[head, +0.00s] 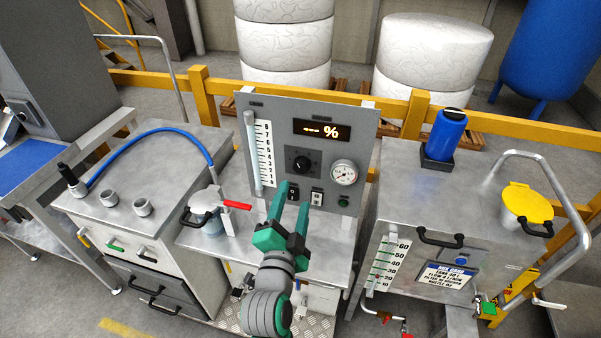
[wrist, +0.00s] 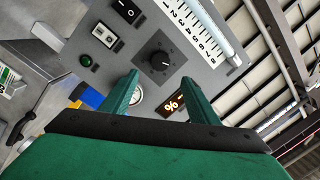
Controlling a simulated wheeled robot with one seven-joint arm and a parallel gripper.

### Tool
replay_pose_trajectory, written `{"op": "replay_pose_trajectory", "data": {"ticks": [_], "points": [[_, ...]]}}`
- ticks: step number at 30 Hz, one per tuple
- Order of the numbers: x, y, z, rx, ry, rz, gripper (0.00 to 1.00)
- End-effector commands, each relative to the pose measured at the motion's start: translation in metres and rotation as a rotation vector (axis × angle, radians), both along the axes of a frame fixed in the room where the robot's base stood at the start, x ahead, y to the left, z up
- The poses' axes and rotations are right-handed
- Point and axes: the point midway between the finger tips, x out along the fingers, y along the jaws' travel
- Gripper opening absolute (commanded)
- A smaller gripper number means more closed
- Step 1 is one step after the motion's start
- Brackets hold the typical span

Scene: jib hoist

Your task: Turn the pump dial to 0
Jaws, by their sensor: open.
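The pump dial (head: 301,163) is a black round knob on a dark square plate, on the grey control panel (head: 270,113). In the wrist view the dial (wrist: 159,61) lies ahead between my finger tips and shows a light pointer mark. I cannot read its setting. My gripper (head: 293,192) is open and empty, below the dial and apart from it in the head view. In the wrist view both green fingers of my gripper (wrist: 163,82) point toward the panel. The display (head: 322,130) shows dashes and a percent sign.
A round gauge (head: 343,173), two rocker switches (head: 316,197) and a level scale (head: 260,150) surround the dial. A valve with a red handle (head: 236,205) stands left of my gripper. A steel tank (head: 400,190) stands at right.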

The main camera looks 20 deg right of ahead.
Motion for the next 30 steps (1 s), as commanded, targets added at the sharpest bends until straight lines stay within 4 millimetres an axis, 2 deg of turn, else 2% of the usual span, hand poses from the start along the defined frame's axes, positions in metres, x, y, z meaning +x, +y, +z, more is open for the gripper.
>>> {"op": "replay_pose_trajectory", "data": {"ticks": [5,12,18,24,30], "points": [[0.018,-0.010,0.000,0.000,0.000,-0.001,0.55],[0.055,-0.030,0.000,-0.002,0.001,-0.001,0.55],[0.080,-0.044,0.000,-0.002,0.001,-0.001,0.55],[0.091,-0.050,0.000,-0.001,0.001,0.001,0.55],[0.093,-0.050,-0.001,-0.001,0.001,0.001,0.55]]}}
